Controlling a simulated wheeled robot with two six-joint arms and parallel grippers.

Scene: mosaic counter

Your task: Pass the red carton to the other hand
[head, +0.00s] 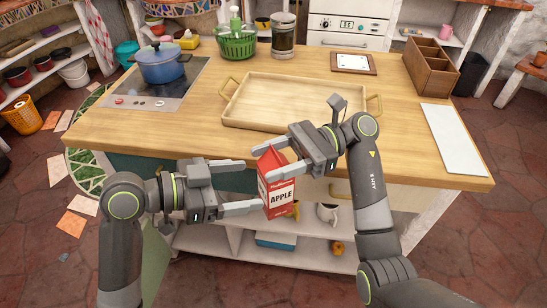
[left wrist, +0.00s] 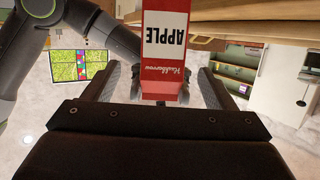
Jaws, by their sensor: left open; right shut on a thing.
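A red carton (head: 277,190) with a white "APPLE" label is held in the air in front of the counter's near edge. My right gripper (head: 277,158) is shut on its upper part. My left gripper (head: 250,187) is open, its fingers pointing at the carton from the left, one finger higher and one lower. In the left wrist view the carton (left wrist: 164,72) shows upside down between my left fingers (left wrist: 160,88), with a visible gap at each side. The carton's top is partly hidden by the right gripper in the head view.
The wooden counter (head: 400,150) carries an empty tray (head: 270,125), a blue pot (head: 162,65) on a hob, a green basket (head: 237,45), a divided wooden box (head: 428,70) and a white board (head: 453,138). Open shelves with a mug (head: 327,213) lie below the carton.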

